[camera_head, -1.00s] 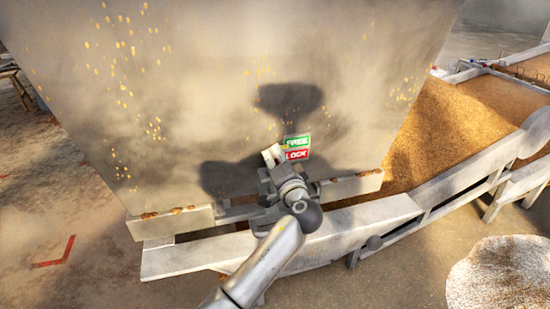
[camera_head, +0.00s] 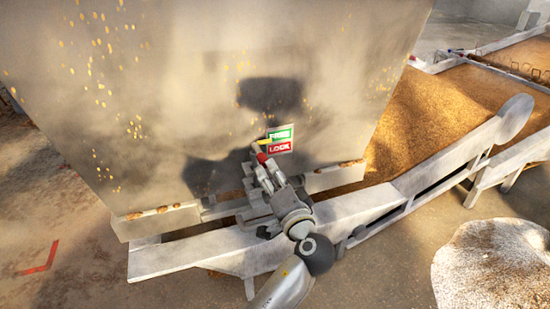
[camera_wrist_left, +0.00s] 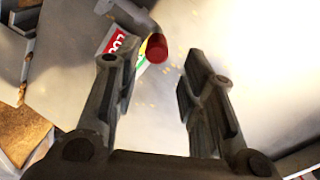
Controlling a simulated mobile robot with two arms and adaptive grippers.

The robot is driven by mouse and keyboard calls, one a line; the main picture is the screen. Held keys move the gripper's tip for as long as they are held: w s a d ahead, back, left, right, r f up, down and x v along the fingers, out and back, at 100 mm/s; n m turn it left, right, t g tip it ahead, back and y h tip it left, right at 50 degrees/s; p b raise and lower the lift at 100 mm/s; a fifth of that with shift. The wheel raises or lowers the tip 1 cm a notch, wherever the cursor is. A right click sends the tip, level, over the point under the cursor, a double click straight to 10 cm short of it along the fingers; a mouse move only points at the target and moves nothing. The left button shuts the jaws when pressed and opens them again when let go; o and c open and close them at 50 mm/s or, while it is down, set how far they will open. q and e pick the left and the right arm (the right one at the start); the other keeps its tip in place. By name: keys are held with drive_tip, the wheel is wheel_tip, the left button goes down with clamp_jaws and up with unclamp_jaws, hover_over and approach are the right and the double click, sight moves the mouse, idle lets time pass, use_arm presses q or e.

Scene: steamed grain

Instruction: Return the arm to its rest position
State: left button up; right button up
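My left gripper (camera_head: 257,169) is in front of the large metal panel, just below the green and red label (camera_head: 279,140), whose lower half reads LOCK. In the left wrist view the two fingers of my left gripper (camera_wrist_left: 153,68) stand apart with nothing between them. A lever with a red end (camera_wrist_left: 157,47) lies just beyond the fingertips. In the head view this lever (camera_head: 261,154) shows yellow and red beside the label. I cannot tell whether a finger touches it. My right gripper is in neither view.
The metal panel (camera_head: 190,80) fills the left and middle. A pale frame rail (camera_head: 195,254) runs below it, close to my left arm. Grain (camera_head: 420,125) fills a long bed at right. A pale grain-covered round mound (camera_head: 495,270) is at lower right. Floor shows at lower left.

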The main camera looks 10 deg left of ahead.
use_arm(q)
drive_tip(key=shift+s+d, duration=0.1)
drive_tip(key=shift+s, duration=0.05)
wheel_tip(320, 180, down, 22)
drive_tip(key=f+m+g+h, duration=0.1)
drive_tip(key=m+g+h, duration=0.2)
drive_tip(key=h, duration=0.1)
drive_tip(key=s+f+g+h, duration=0.2)
drive_tip(key=s+f, duration=0.4)
drive_tip(key=f, duration=0.5)
drive_tip(key=s+f+g+h, duration=0.25)
drive_tip(key=s+f, duration=0.45)
drive_tip(key=f, duration=0.4)
drive_tip(key=s+a+f+n+g, duration=0.1)
drive_tip(key=s+a+f+g, duration=0.1)
drive_tip(key=s+f, duration=0.65)
drive_tip(key=s+a+f+n+g, duration=0.1)
drive_tip(key=s+a+f+g, duration=0.1)
drive_tip(key=s+f, duration=0.65)
drive_tip(key=s+a+f+n+g, duration=0.1)
drive_tip(key=s+a+n, duration=0.1)
drive_tip(key=s, duration=0.9)
drive_tip(key=s+a+f+n+g+h, duration=0.1)
drive_tip(key=s+a+f+n, duration=0.1)
drive_tip(key=s, duration=0.9)
drive_tip(key=shift+a, duration=0.6)
drive_tip(key=shift+g+h, duration=0.25)
